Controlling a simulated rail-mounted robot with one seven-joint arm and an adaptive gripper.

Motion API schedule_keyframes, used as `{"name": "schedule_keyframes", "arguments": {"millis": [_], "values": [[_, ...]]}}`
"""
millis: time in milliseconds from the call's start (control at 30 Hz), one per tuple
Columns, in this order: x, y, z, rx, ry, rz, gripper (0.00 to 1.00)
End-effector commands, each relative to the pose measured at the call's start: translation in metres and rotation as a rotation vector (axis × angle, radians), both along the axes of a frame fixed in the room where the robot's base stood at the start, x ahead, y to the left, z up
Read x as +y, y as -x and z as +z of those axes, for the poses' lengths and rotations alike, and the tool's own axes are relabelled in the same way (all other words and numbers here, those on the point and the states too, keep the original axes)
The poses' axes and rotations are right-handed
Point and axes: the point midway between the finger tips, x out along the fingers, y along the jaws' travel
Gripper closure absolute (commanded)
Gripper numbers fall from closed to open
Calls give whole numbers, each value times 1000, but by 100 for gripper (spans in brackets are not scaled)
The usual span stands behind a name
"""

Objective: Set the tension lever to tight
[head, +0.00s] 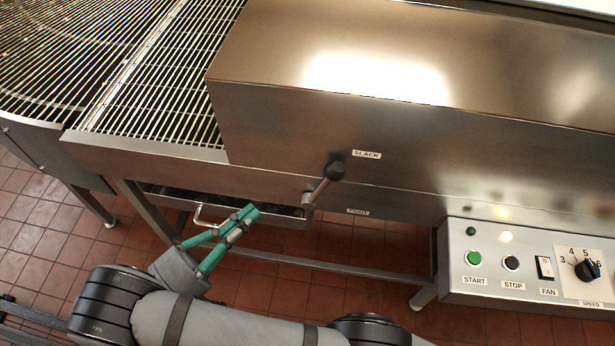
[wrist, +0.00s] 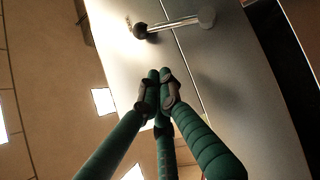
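The tension lever (head: 321,186) is a short metal arm with a black knob (head: 335,170) on the front of the steel housing. It tilts up and right, its knob beside the SLACK label (head: 366,154). The TIGHT label (head: 357,211) is lower, below the knob. My gripper (head: 252,211) has green fingers and is left of and below the lever, apart from it. In the wrist view the lever (wrist: 175,25) shows beyond the fingertips (wrist: 160,78), which are drawn together with nothing visible between them.
An open drawer or tray with a metal handle (head: 207,217) is under the conveyor, close behind my gripper. A control box (head: 520,262) with start and stop buttons, fan switch and speed dial is at the right. A wire-grid conveyor (head: 160,100) is at the upper left.

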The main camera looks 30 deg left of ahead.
Motion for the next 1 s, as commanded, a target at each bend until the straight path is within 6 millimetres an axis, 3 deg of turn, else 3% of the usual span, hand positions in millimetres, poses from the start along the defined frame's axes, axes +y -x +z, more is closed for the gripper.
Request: {"name": "schedule_keyframes", "arguments": {"millis": [167, 567, 800, 1000], "values": [[-7, -19, 4, 0, 2, -5, 100], [-33, -94, 17, 1, 3, -5, 100], [-60, -105, 24, 1, 3, -1, 100], [-67, -109, 25, 0, 0, -2, 100]]}}
